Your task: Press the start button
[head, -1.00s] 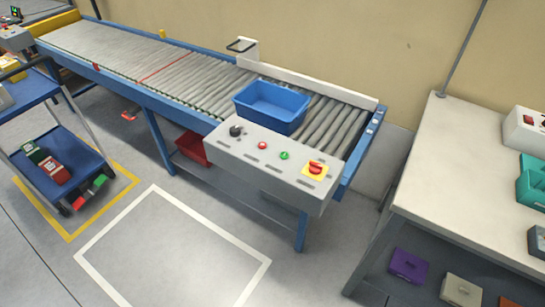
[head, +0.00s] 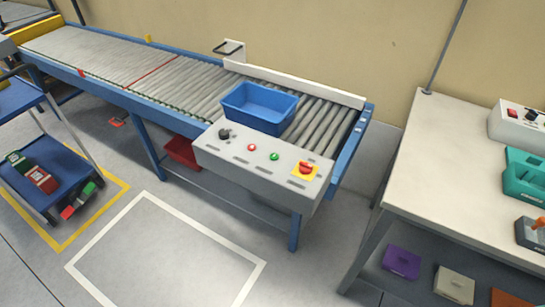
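A grey control panel (head: 245,168) is fixed to the front side of the roller conveyor near its right end. On its top are a black knob (head: 223,134), a small red button (head: 252,147), a green button (head: 274,156) and a larger red knob on a yellow plate (head: 306,168). I cannot read which one is labelled start; the labels are too small. Neither of my grippers shows in the head view.
A blue bin (head: 260,107) sits on the conveyor (head: 150,72) behind the panel. A white-topped bench (head: 455,160) stands at the right, a blue cart (head: 70,180) at the left. The white-outlined floor area (head: 165,255) in front is clear.

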